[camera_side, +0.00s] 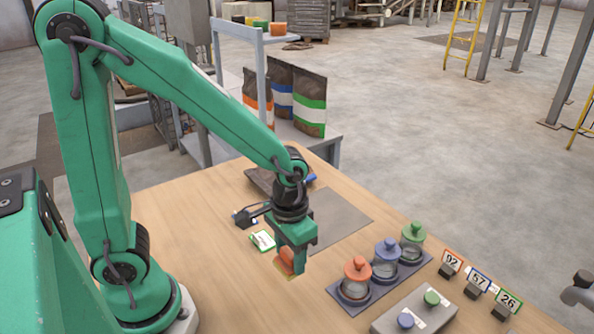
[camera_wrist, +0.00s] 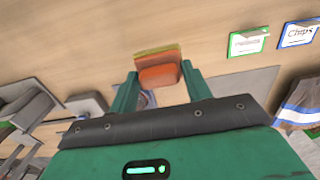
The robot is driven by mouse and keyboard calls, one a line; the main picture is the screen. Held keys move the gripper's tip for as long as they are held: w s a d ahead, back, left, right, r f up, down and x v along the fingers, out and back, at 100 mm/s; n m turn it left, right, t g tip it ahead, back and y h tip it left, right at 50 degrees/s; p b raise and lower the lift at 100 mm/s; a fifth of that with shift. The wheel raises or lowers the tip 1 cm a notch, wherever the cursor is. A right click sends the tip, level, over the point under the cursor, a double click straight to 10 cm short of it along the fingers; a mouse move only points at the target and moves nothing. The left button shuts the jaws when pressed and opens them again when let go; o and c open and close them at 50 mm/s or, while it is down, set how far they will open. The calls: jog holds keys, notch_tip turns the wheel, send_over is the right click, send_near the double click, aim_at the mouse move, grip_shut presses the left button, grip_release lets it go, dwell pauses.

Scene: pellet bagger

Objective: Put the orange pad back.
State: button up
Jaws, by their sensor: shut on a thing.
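My gripper (camera_side: 290,258) is low over the wooden table, left of the lidded jars, pointing down. It is shut on the orange pad (camera_wrist: 158,76), a small orange block between its two fingers in the wrist view. In the side view the orange pad (camera_side: 285,262) is partly hidden by the fingers. A thin orange-and-green-edged strip (camera_wrist: 158,52) shows just beyond the pad in the wrist view; I cannot tell whether they touch. A grey holder (camera_side: 436,318) at the lower right carries a green and a blue knobbed piece.
Jars with orange (camera_side: 357,268), blue and green lids stand on a dark tray right of my gripper. Number cards (camera_side: 452,262) stand farther right. A green-edged card (camera_side: 262,240) lies close behind-left of my gripper. Bags (camera_side: 310,105) and a shelf (camera_side: 240,32) are at the back.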

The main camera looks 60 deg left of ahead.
jog(key=w+a+f, duration=0.1)
jog(key=a, duration=0.1)
jog(key=w+a+f, duration=0.2)
jog(key=shift+w+a+f, duration=0.1)
jog(key=shift+a, duration=0.05)
jog(key=shift+f, duration=2)
jog(key=shift+f, duration=0.15)
jog(key=o, duration=0.9)
jog(key=shift+r, duration=6.15)
